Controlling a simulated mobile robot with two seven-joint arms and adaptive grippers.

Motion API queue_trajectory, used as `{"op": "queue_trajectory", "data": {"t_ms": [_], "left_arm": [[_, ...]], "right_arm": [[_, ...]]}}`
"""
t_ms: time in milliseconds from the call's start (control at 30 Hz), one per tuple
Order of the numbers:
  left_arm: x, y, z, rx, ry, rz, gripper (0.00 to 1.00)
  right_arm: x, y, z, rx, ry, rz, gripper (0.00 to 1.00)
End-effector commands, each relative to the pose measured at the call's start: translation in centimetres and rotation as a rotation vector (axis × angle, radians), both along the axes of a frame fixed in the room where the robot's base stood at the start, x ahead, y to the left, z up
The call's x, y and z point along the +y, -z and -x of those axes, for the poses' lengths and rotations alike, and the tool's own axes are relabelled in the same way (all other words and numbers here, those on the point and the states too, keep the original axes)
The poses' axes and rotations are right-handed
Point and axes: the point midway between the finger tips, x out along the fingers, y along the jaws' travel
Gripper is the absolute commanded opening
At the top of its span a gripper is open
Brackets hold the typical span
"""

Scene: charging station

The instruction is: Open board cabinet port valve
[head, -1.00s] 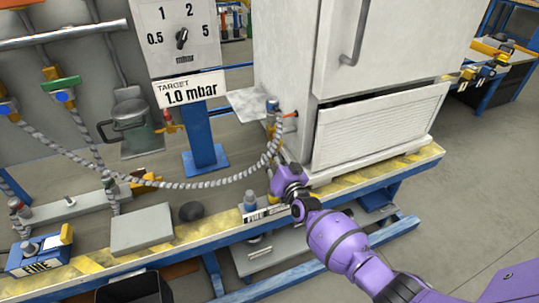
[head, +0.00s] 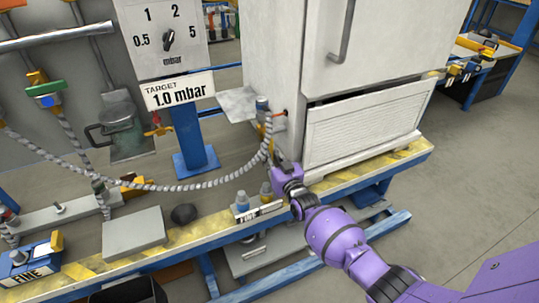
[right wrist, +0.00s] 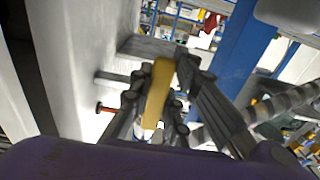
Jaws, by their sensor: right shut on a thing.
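The white board cabinet (head: 280,60) stands on the bench, with a port on its left side where a grey braided hose (head: 215,183) comes up. A small red-orange part (head: 281,114) sticks out there; it also shows in the right wrist view (right wrist: 106,108). My right gripper (head: 278,156) is beside the cabinet's lower left side, next to the hose. In the right wrist view its fingers (right wrist: 157,88) are shut on a yellow valve handle (right wrist: 158,92), one finger on each side. The valve body is mostly hidden. My left gripper is not in view.
A dial panel (head: 163,30) and a "TARGET 1.0 mbar" sign (head: 180,91) stand on a blue post (head: 188,135) left of the cabinet. A blue "FINE" box (head: 30,262) and a grey block (head: 133,231) lie on the bench. The floor at right is clear.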

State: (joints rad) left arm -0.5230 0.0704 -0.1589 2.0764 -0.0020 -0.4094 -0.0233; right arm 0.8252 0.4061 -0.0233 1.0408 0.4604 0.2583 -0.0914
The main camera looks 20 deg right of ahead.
Motion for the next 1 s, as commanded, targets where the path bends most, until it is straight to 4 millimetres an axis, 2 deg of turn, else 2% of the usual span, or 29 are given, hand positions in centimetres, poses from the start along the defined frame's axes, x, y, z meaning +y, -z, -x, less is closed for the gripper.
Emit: {"op": "queue_trajectory", "data": {"t_ms": [233, 267, 400, 767, 867, 1000], "left_arm": [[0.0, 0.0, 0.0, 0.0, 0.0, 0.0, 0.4], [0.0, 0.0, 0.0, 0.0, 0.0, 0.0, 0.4], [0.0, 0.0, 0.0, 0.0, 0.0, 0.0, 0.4], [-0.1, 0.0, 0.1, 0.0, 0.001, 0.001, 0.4], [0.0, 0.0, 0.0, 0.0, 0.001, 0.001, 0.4], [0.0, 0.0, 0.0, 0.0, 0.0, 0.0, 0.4]], "right_arm": [[-0.2, 0.0, 0.0, 0.0, 0.001, 0.013, 0.0], [-0.2, 0.0, 0.0, 0.0, 0.001, 0.013, 0.17], [-0.2, 0.0, 0.0, 0.0, 0.001, 0.011, 0.36], [-0.1, 0.0, 0.3, 0.001, 0.0, 0.006, 0.36], [-0.1, 0.2, 1.2, 0.002, 0.001, 0.005, 0.36], [-0.2, 0.2, 3.7, 0.003, 0.001, 0.005, 0.36]]}}
